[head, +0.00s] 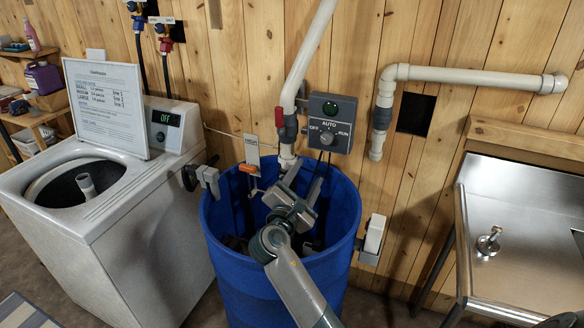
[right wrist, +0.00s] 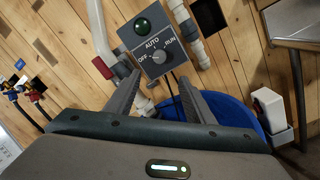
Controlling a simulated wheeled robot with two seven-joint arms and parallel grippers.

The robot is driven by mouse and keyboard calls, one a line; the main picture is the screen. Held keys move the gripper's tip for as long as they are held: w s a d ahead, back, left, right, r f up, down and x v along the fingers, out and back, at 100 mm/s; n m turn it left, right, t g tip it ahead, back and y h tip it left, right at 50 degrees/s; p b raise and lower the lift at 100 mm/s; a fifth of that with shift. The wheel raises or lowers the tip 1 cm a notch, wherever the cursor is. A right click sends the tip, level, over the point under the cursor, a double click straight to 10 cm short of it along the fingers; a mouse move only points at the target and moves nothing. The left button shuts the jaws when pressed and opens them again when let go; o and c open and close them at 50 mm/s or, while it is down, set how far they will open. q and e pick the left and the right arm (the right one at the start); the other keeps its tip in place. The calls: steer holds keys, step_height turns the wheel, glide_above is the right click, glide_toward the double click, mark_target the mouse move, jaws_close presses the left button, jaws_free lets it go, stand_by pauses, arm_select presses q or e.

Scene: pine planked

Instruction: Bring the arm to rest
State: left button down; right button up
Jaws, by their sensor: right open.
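My right gripper (head: 304,178) is over the blue barrel (head: 222,232), with its arm rising from the bottom of the head view. Its two fingers are apart with nothing between them, as the right wrist view (right wrist: 158,80) also shows. The fingers point up toward the grey control box (head: 330,112) on the wall and appear apart from it. My left gripper is not in view.
A white washer (head: 150,235) with an open tub and a sign stands left of the barrel. White pipes (head: 450,75) run along the plank wall. A steel sink (head: 520,235) is at right. A white device (head: 374,236) is right of the barrel.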

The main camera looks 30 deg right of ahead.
steer(key=s+a+f+m+g+y, duration=0.2)
steer(key=s+f+m+g+y, duration=0.4)
steer(key=s+f, duration=1.2)
steer(key=s+a+f+m+g+y, duration=0.1)
steer(key=s+a+f+m+y, duration=0.25)
steer(key=s, duration=0.45)
steer(key=s+a+f+m+g+y, duration=0.1)
steer(key=s+a+f+m+y, duration=0.2)
steer(key=s, duration=0.5)
steer(key=s+a+f+m+g+y, duration=0.1)
steer(key=s+a+f+m+y, duration=0.1)
steer(key=s+a+f+m, duration=0.4)
step_height(320, 180, down, 29)
steer(key=s+d+n+g+b, duration=0.1)
steer(key=s+n+b, duration=0.1)
steer(key=s+b, duration=0.15)
steer(key=s+d+f+g+b, duration=0.1)
steer(key=s+d+f+b, duration=0.2)
steer(key=s+f, duration=1.4)
step_height(320, 180, down, 4)
steer(key=shift+r+h, duration=0.1)
steer(key=shift+h, duration=0.25)
